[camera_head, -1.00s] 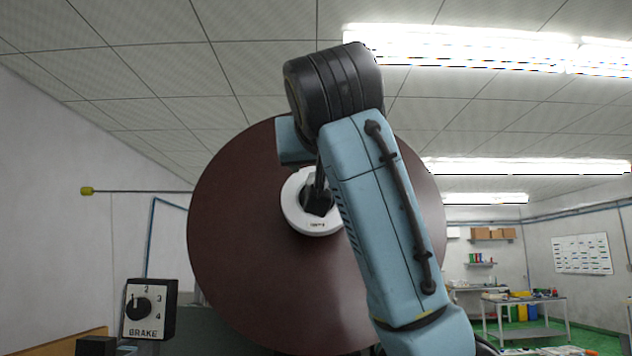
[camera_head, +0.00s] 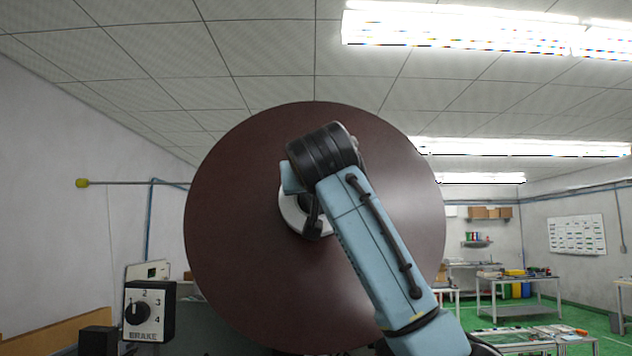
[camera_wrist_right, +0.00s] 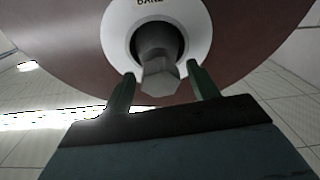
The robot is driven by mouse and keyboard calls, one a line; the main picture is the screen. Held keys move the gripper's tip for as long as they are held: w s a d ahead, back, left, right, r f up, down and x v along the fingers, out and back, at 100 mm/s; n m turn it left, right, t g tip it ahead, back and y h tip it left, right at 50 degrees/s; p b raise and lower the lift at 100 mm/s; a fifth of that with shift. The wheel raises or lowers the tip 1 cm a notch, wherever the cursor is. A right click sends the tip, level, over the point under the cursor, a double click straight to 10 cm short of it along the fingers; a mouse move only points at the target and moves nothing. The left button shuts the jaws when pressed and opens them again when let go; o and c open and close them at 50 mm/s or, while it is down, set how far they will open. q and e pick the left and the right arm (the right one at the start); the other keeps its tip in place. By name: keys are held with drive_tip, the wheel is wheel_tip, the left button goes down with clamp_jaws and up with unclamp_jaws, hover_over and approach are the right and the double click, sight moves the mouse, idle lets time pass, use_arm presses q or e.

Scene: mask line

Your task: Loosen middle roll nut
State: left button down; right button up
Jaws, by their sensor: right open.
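A large dark-red roll (camera_head: 240,240) faces me in the head view. At its centre is a white hub ring (camera_head: 287,212), partly hidden by my right arm. In the right wrist view the hub (camera_wrist_right: 118,35) surrounds a dark opening, from which a grey hexagonal nut (camera_wrist_right: 160,72) sticks out. My right gripper (camera_wrist_right: 158,84) is open, with one green finger to each side of the nut's end and visible gaps on both sides. In the head view my right arm crosses the roll's front and hides most of the nut. My left gripper is out of view.
A BRAKE dial box (camera_head: 150,310) stands at the lower left. Work tables (camera_head: 520,287) and a wall board (camera_head: 577,235) are far back right.

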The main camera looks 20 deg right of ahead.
drive_tip(key=c, duration=1)
